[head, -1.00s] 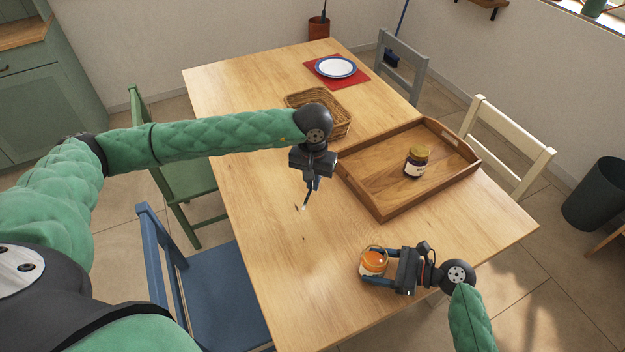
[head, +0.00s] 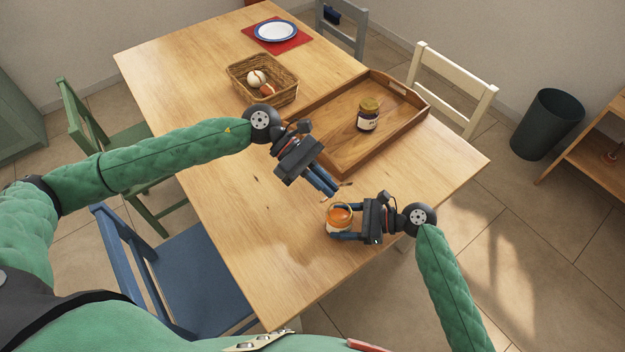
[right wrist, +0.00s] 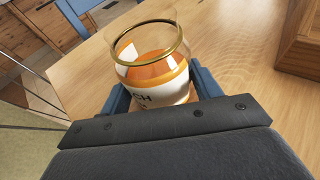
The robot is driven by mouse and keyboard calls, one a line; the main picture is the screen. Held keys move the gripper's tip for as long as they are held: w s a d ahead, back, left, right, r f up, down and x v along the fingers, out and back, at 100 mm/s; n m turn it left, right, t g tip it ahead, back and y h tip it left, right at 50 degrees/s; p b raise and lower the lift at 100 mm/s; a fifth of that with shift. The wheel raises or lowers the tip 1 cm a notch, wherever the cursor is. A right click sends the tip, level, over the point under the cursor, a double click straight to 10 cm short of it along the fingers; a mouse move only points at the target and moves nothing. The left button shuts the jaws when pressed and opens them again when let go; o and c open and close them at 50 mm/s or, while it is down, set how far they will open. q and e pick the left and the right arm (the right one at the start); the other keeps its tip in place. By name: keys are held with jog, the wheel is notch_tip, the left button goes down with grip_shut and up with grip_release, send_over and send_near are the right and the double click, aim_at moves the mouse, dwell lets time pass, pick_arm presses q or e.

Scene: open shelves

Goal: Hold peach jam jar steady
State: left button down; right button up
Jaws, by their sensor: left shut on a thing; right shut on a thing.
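The peach jam jar (head: 339,215) stands upright near the table's front right edge. It is clear glass with orange jam and a white label. In the right wrist view the jar (right wrist: 157,75) has a gold rim and no lid on it. My right gripper (head: 343,222) is shut around the jar, with blue fingers on both sides. My left gripper (head: 333,188) is just above and left of the jar, pointing down to the right. It is shut on a thin object (head: 345,184), too small to identify.
A wooden tray (head: 400,128) behind holds a dark jar with a gold lid (head: 369,114). A plate (head: 275,31) lies on a red mat at the back. Chairs stand around the table. The table's left front is clear.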

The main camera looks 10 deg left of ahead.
aim_at(331, 207)
pick_arm(q)
jog(key=r+n+t+h, duration=0.1)
jog(key=d+r+n+t+h, duration=0.1)
jog(key=h, duration=0.1)
jog(key=r+n+t+h, duration=0.1)
jog(key=n, duration=0.1)
jog(key=shift+s+d+r+t+h, duration=0.25)
jog(key=shift+d+t+h, duration=0.05)
jog(key=shift+h, duration=0.1)
jog(key=shift+w+f+n+t+h, duration=0.15)
jog(key=shift+f+n+t+h, duration=0.15)
jog(key=shift+f, duration=1.65)
jog(key=shift+w+f+n+t+h, duration=0.15)
jog(key=shift+f+t+h, duration=0.25)
jog(key=shift+f, duration=1.5)
jog(key=shift+w+f+n+t+h, duration=0.1)
jog(key=shift+f+n+t+h, duration=0.25)
jog(key=shift+f, duration=1.6)
jog(key=c, duration=1.5)
grip_release()
